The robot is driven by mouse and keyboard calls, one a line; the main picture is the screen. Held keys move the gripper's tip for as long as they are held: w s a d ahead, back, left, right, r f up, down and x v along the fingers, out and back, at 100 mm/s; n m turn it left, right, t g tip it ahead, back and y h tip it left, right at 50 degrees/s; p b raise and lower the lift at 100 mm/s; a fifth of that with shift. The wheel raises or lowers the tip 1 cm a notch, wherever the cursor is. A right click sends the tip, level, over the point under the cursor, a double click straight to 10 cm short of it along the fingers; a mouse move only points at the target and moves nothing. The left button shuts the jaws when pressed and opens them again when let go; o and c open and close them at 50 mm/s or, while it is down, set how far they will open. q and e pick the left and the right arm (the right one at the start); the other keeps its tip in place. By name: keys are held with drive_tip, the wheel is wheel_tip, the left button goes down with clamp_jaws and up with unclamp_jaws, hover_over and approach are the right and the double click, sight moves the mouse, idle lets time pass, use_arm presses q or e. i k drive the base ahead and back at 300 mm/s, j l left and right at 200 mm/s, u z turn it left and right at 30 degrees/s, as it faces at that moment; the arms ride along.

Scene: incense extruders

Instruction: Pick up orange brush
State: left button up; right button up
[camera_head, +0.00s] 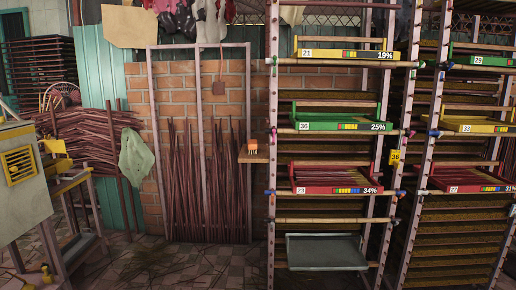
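A small orange brush (252,148) with pale bristle-like stripes sits on a small wooden ledge (254,158) at the left side of the tall rack, near the middle of the view. It is small in the picture, so its exact shape is hard to tell. Neither of my grippers shows in the head view.
A tall rack (274,215) holds yellow, green and red trays, with a grey tray (325,252) low down. A second rack stands right. Bundles of dark sticks (205,190) lean against the brick wall. A machine (25,185) stands left. The tiled floor (190,265) is mostly clear.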

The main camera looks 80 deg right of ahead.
sight(253, 144)
drive_tip(key=i+j+z, duration=0.15)
drive_tip(key=z, duration=2.7)
